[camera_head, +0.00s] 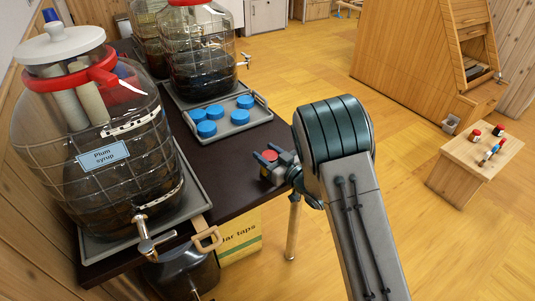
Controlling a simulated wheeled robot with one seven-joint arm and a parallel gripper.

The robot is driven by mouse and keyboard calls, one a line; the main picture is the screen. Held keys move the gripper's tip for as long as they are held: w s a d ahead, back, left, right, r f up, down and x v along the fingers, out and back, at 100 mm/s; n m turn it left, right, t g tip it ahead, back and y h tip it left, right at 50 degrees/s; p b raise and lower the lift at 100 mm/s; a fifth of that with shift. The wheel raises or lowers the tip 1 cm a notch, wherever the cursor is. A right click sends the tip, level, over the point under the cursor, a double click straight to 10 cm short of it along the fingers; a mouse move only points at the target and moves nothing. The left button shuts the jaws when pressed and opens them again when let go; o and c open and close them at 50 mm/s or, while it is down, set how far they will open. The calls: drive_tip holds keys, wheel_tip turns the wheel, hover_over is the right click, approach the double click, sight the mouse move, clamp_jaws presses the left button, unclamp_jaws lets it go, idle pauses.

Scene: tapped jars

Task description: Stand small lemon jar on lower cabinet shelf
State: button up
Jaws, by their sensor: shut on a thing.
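My gripper (265,154) is shut on a small jar with a red lid (270,156), beside the right edge of the dark table. Most of this jar is hidden by the gripper, and no lemon label can be read. A wooden cabinet (405,62) stands at the back right, with an open, slanted front part (477,70) on its right side. Its lower shelf cannot be made out from here.
A large plum syrup jar (100,195) with a tap stands at left. A tray (262,115) with several blue lids and more big jars (200,60) are behind. A low bench (463,155) with small red-topped items stands right. Open floor (335,65) lies between.

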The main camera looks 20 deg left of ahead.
drive_tip(key=shift+f, duration=0.15)
drive_tip(key=o, duration=1.2)
drive_tip(key=shift+c, duration=0.2)
drive_tip(key=shift+r, duration=0.25)
drive_tip(key=v, duration=1.2)
drive_tip(key=shift+b, duration=0.3)
